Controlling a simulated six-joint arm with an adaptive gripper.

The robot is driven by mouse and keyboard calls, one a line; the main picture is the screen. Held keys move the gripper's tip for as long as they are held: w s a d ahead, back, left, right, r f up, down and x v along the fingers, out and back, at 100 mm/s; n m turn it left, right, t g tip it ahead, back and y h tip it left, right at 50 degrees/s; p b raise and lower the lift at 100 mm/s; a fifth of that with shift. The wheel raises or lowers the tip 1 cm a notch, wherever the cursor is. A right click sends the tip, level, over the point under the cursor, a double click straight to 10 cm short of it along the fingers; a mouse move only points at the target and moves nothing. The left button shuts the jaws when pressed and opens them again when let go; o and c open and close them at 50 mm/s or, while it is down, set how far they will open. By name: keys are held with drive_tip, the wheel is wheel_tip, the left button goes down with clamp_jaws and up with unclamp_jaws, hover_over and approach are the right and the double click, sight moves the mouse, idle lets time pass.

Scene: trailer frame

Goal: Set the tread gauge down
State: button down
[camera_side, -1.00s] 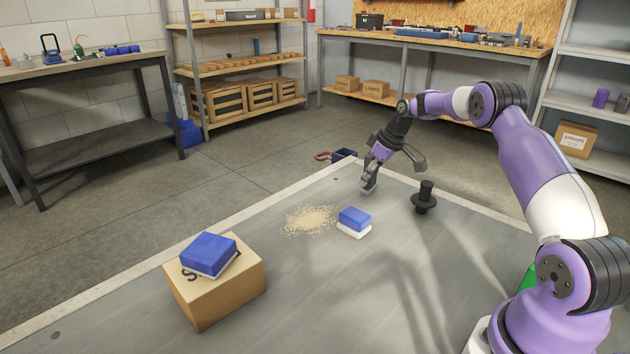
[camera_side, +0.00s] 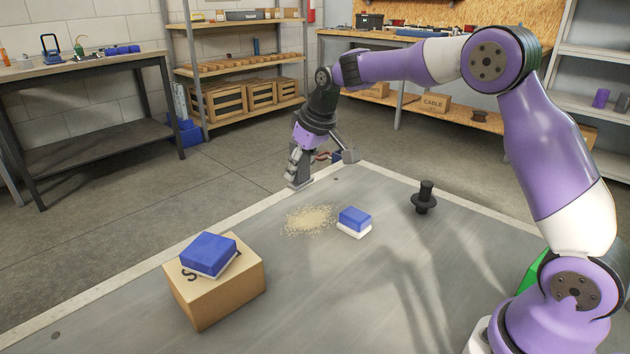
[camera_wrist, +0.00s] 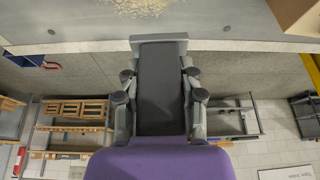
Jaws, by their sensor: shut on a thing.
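My gripper (camera_wrist: 158,95) is shut on a dark grey slab with a lighter grey crossbar at its far end, which I take to be the tread gauge (camera_wrist: 158,38). In the side view the held gauge (camera_side: 299,180) points down from my gripper (camera_side: 298,160) by the back left edge of the grey table (camera_side: 330,290). In the wrist view its crossbar overlaps the table's pale rim. I cannot tell how far it is above the surface. The pale granular pile (camera_side: 309,220) lies nearer the camera, apart from it.
A blue-and-white block (camera_side: 354,221) lies right of the pile. A black spool-like piece (camera_side: 425,198) stands farther right. A cardboard box (camera_side: 215,285) with another blue-and-white block (camera_side: 209,254) on top stands front left. The table is clear between them.

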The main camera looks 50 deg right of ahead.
drive_tip(key=shift+m, duration=0.3)
drive_tip(key=a+f, duration=0.1)
drive_tip(key=f, duration=0.2)
drive_tip(key=a+f, duration=0.2)
drive_tip(key=f, duration=0.1)
drive_tip(key=a+f, duration=0.2)
drive_tip(key=f, duration=0.2)
drive_tip(key=shift+w+a, duration=0.1)
drive_tip(key=shift+w, duration=0.3)
drive_tip(key=shift+f, duration=0.15)
drive_tip(key=shift+c, duration=2.3)
unclamp_jaws()
